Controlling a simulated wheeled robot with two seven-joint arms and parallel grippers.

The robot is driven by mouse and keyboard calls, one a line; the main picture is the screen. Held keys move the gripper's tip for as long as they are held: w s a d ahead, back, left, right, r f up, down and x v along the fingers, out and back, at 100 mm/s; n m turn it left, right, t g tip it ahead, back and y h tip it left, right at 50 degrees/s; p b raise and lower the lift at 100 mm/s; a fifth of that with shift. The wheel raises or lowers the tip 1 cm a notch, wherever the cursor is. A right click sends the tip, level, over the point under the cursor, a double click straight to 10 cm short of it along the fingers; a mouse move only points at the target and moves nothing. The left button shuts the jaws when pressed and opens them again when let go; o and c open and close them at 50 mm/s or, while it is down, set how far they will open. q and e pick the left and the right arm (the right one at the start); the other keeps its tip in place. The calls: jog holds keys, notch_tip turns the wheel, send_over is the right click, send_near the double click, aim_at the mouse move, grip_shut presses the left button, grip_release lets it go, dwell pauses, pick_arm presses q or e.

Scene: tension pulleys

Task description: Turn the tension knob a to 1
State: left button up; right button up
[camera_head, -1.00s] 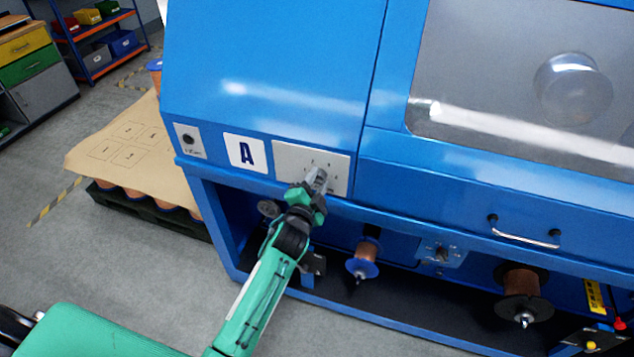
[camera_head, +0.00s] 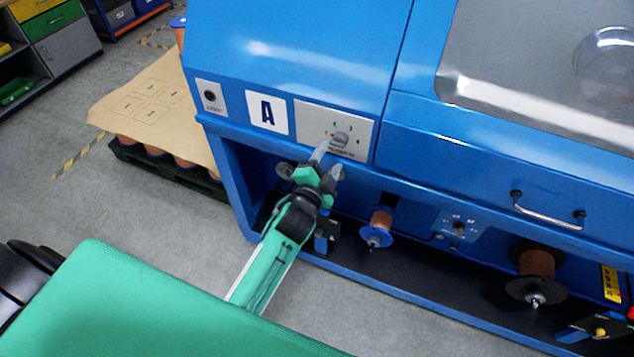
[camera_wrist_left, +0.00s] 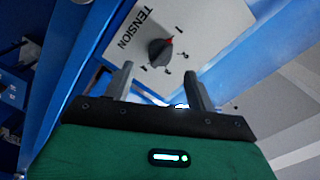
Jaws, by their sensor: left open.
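The tension knob a (camera_head: 341,139) is a dark round knob on the light grey plate (camera_head: 308,115) beside the letter A sign (camera_head: 267,112). In the left wrist view the knob (camera_wrist_left: 160,52) has a red tip that points toward the mark 1, with the word TENSION printed on its other side. My left gripper (camera_head: 329,161) is below and in front of the knob, open and empty, with its fingers pointing up at the plate. In the left wrist view the gripper's fingertips (camera_wrist_left: 159,72) stand apart, with the knob showing beyond the gap. My right gripper is not in view.
The blue machine (camera_head: 300,50) fills the upper middle. Under its front edge are copper spools (camera_head: 381,222) and a second small knob plate (camera_head: 459,226). A metal handle (camera_head: 548,211) is at the right. A pallet with cardboard (camera_head: 150,105) stands at the left.

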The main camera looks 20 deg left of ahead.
pick_arm(q)
jog(key=s+b, duration=0.1)
jog(key=s, duration=0.7)
jog(key=shift+a, duration=0.15)
notch_tip(320, 180, down, 25)
jog(key=s+n+g, duration=0.2)
jog(key=s+g, duration=0.1)
jog(key=g, duration=0.2)
jog(key=s+f+n+g, duration=0.1)
jog(key=s+f+g, duration=0.1)
jog(key=s+f, duration=0.45)
jog(key=s+f+n+g, duration=0.2)
jog(key=s+f, duration=0.1)
jog(key=f, duration=0.7)
jog(key=s+a+f+n+g, duration=0.1)
jog(key=s+a+f+g, duration=0.1)
jog(key=s+f, duration=0.4)
jog(key=s+a+f+n+g, duration=0.2)
jog(key=s+f, duration=0.5)
jog(key=s, duration=0.8)
jog(key=s+a+f+n+g, duration=0.1)
jog(key=s+a+f+g, duration=0.2)
jog(key=s+f, duration=0.4)
jog(key=s+g, duration=0.1)
jog(key=s, duration=0.3)
jog(key=shift+n+y, duration=0.3)
jog(key=shift+n, duration=0.1)
